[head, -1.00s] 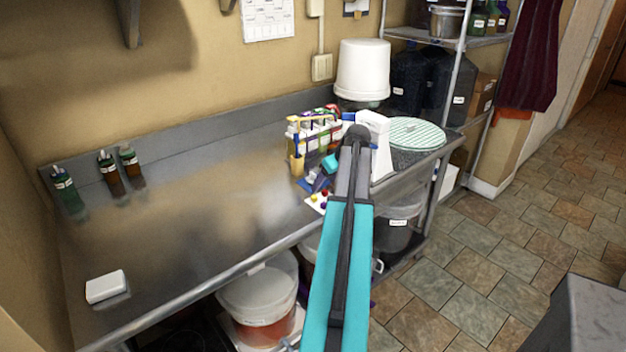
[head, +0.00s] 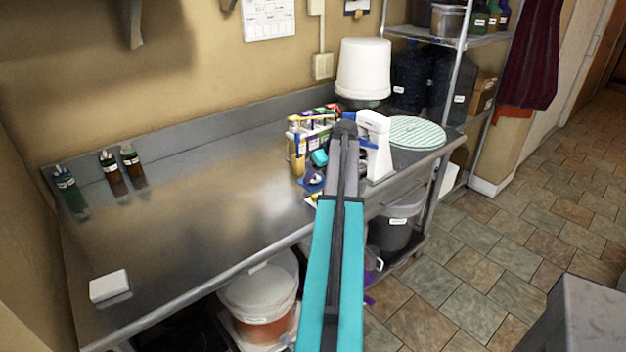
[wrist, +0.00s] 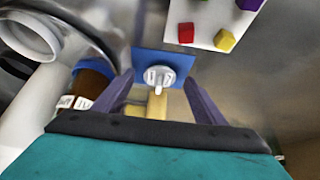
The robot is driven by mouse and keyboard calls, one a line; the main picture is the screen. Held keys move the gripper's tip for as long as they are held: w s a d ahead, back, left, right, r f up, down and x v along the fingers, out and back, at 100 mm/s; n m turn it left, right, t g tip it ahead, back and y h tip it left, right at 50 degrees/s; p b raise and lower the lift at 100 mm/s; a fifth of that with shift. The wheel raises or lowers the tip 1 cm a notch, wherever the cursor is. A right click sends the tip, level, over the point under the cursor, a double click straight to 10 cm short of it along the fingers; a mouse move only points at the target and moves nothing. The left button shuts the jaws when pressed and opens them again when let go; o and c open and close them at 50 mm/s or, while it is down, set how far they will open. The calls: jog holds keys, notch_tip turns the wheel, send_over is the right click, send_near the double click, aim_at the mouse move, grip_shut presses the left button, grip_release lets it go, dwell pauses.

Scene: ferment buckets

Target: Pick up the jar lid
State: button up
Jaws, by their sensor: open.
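A small round, pale grey lid with a short white stem, which I take for the jar lid (wrist: 158,77), lies on a blue square pad (wrist: 146,60) in the wrist view. In the head view the lid (head: 315,179) shows small near the counter's right end, beside the tube rack. My gripper (wrist: 159,80) is open and empty. Its two dark fingers stand to the left and right of the lid, with gaps showing on both sides. Whether the fingertips are level with the lid is hard to tell. In the head view my teal gripper body (head: 320,158) is just above the pad.
A brown jar with a blue rim (wrist: 93,80) stands close to the left finger. A white card with coloured cubes (wrist: 212,22) lies beyond the pad. A tube rack (head: 308,135) and a white device (head: 375,145) are near. The counter's left and middle are mostly clear.

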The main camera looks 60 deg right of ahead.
jog(key=shift+w+d, duration=0.2)
jog(key=shift+w, duration=0.35)
jog(key=shift+w+d, duration=0.2)
jog(key=shift+w, duration=0.35)
jog(key=shift+w+f+p, duration=0.15)
jog(key=shift+f+p, duration=0.35)
jog(key=shift+f, duration=0.05)
jog(key=c, duration=1.2)
jog(key=shift+r, duration=0.2)
jog(key=shift+r+b, duration=0.75)
jog(key=shift+r, duration=0.75)
jog(key=s+a+b, duration=0.1)
jog(key=s+a, duration=0.2)
jog(key=s, duration=0.1)
jog(key=s+a+r+b, duration=0.1)
jog(key=s+a, duration=0.2)
jog(key=a, duration=0.1)
jog(key=s+a+b, duration=0.1)
jog(key=s+a, duration=0.3)
jog(key=shift+s+r, duration=0.3)
